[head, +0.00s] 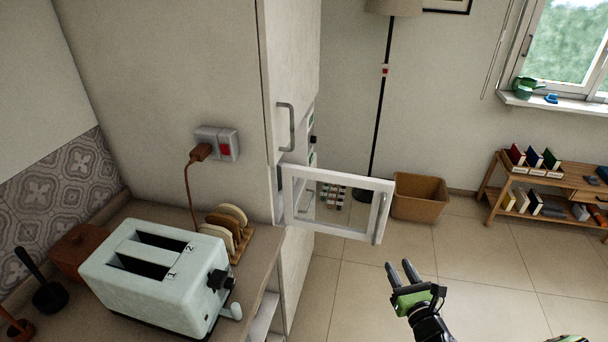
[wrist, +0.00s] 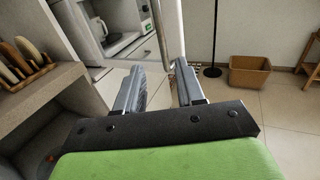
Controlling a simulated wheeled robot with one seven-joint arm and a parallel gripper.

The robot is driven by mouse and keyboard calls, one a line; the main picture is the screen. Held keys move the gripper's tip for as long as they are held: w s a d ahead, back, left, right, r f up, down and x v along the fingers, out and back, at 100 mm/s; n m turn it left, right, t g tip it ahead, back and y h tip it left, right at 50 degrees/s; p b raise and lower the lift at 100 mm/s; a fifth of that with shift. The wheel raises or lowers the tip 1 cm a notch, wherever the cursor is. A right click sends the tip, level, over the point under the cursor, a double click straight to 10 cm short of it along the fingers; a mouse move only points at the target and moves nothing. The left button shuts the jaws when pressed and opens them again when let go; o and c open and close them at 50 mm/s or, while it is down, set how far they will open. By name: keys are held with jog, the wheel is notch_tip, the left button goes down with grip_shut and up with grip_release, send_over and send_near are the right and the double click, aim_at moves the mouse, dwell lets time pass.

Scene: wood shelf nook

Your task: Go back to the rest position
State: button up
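My gripper (head: 401,266) is up in free air over the tiled floor, at the lower middle-right of the head view. Its two dark fingers stand apart with nothing between them. In the wrist view the gripper (wrist: 158,84) also shows open and empty. The white-framed glass door (head: 337,235) stands swung open from the tall cabinet, left of and above my gripper in the head view. Its handle (head: 379,218) is apart from my fingers. In the wrist view the handle (wrist: 161,35) shows beyond the gap between the fingertips.
A toaster (head: 158,274) and a rack of bread slices (head: 230,230) stand on the counter (head: 258,254) at left. A brown basket (head: 419,199) and a floor lamp (head: 380,110) are behind the door. A low wooden shelf (head: 487,191) stands at right. The tiled floor (head: 485,262) between is clear.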

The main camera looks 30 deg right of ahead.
jog(key=w+a+r+n+g+y, duration=0.2)
jog(key=w+a+n+g+y, duration=0.15)
jog(key=a+n, duration=0.5)
jog(key=w+a+r+n+g+y, duration=0.25)
jog(key=a+n+y, duration=0.25)
jog(key=a+n, duration=0.35)
jog(key=w+a+r+n+g+y, duration=0.1)
jog(key=w+a+n+g+y, duration=0.1)
jog(key=a+n+g+y, duration=0.45)
jog(key=s+a+r+n+h, duration=0.4)
jog(key=s+r+n, duration=0.3)
jog(key=n, duration=0.1)
jog(key=s+a+r+n+t+h, duration=0.1)
jog(key=s+a+r+n+h, duration=0.3)
jog(key=s+r+n, duration=0.3)
jog(key=shift+s+a+r+n, duration=0.3)
jog(key=shift+a+r+n, duration=0.15)
jog(key=shift+r+n, duration=0.4)
jog(key=shift+f+t, duration=0.1)
jog(key=shift+t, duration=0.15)
